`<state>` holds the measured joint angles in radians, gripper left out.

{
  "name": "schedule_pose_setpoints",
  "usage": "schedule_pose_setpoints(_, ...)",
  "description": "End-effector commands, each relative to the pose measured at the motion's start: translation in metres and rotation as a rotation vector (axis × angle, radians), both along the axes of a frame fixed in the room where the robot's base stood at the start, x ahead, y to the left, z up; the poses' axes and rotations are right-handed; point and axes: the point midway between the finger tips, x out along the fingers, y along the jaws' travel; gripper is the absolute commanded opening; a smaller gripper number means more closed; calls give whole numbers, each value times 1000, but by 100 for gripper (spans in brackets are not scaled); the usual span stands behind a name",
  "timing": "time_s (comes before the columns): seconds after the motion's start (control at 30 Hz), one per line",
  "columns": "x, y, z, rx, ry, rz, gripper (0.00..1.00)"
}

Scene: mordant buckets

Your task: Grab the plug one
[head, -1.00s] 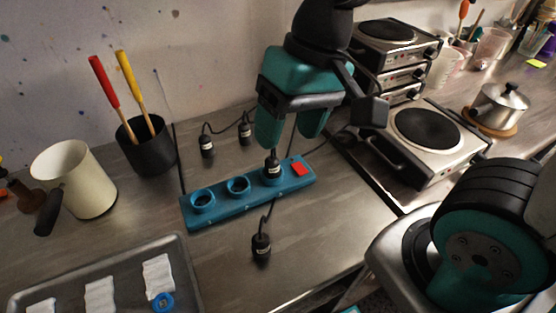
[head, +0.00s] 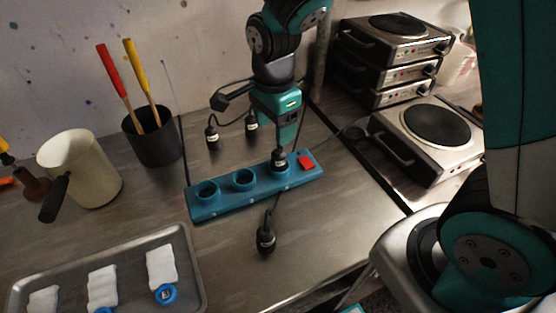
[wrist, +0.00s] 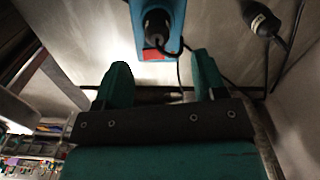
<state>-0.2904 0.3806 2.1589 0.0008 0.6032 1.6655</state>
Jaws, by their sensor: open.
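A black plug with a white label (head: 279,158) stands in the right-hand socket of a blue power strip (head: 215,207), beside a red switch (head: 306,162). This plug also shows in the wrist view (wrist: 157,24). My gripper (head: 285,140) is open and empty, right by this plug in the head view. In the wrist view its two teal fingers (wrist: 162,68) are spread, with the plug beyond the gap between them; I see no contact. Two other black plugs (head: 212,138) (head: 251,124) are behind the strip. Another plug (head: 266,238) lies in front of it.
A hot plate (head: 432,125) and stacked hot plates (head: 395,55) stand right of the strip. A black cup with two handled tools (head: 152,140), a cream mug (head: 85,165) and a metal tray (head: 190,270) are at left. Cords run around the strip.

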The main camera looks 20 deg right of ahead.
Motion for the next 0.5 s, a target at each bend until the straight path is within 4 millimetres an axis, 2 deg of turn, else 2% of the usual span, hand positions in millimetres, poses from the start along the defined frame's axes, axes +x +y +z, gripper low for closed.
schedule_pose_setpoints(0.13,0,0,-26,-1,3,1,64)
schedule_pose_setpoints(0.37,-1,-1,-43,0,1,1,64)
schedule_pose_setpoints(0.5,-4,-6,-62,-1,6,1,64)
